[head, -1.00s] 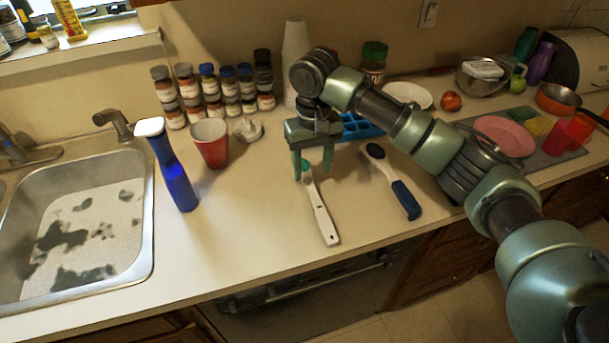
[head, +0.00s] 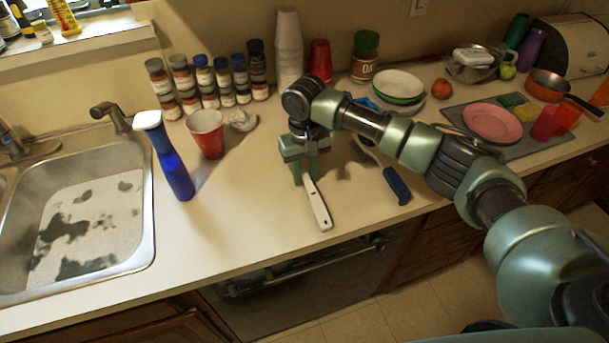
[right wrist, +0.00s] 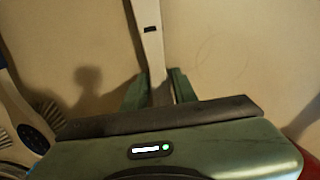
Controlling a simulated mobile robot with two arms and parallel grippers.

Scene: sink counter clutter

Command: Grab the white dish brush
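The white dish brush (head: 318,205) lies on the counter, its handle pointing toward the front edge. Its head end is hidden behind my right gripper (head: 306,176) in the head view. The right gripper points down over the brush, with its fingers closed in on both sides of the handle. In the right wrist view, the white handle (right wrist: 151,48) runs between the two fingertips (right wrist: 160,88), which look to touch it. The brush appears to rest on the counter still. My left gripper is not in view.
A dark blue-handled brush (head: 396,185) lies to the right, partly behind my arm. Spice jars (head: 220,84) line the wall. The counter left of the brush is clear.

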